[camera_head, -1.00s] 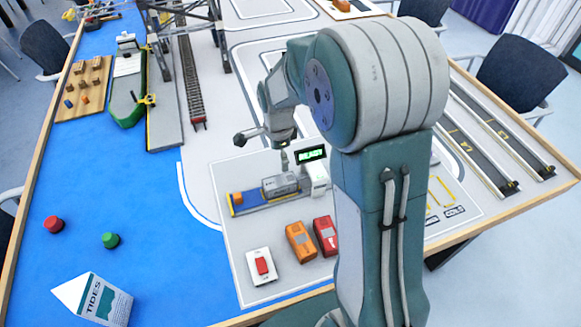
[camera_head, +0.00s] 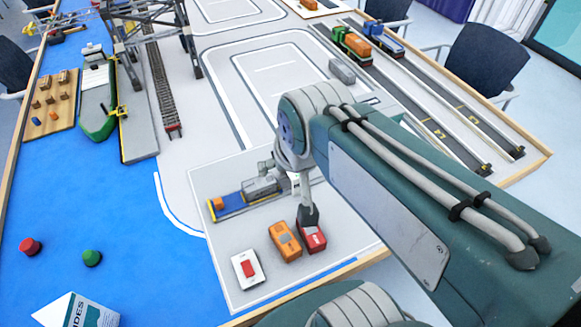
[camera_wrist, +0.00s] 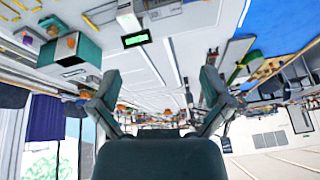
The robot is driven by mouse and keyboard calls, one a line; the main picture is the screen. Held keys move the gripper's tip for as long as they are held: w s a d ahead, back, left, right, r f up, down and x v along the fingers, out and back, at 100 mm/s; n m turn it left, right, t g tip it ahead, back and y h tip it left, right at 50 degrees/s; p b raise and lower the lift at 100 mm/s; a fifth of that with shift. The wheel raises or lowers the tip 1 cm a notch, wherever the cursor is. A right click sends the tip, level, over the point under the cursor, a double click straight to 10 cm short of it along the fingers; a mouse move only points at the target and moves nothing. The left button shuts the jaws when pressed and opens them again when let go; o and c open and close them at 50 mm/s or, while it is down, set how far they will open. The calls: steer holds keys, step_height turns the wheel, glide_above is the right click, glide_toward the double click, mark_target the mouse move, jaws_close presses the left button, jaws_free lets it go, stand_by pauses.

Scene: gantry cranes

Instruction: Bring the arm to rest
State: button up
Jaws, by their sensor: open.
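My arm's thick upper link reaches from the lower right of the head view toward the middle, with its front end folded down. My gripper (camera_wrist: 160,88) shows in the wrist view with its two dark fingers spread wide apart and nothing between them. In the head view the gripper is small and partly hidden by the arm, above the grey panel (camera_head: 212,262). A dark arm end overlaps the red block (camera_head: 312,238) there; I cannot tell whether it touches.
An orange block (camera_head: 285,242) and a red-switch plate (camera_head: 249,269) sit beside the red block. A crane (camera_head: 150,40) stands at the back left.

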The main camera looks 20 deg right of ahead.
steer(key=s+n, duration=0.2)
steer(key=s, duration=0.1)
steer(key=shift+r+t, duration=0.2)
steer(key=shift+t, duration=0.1)
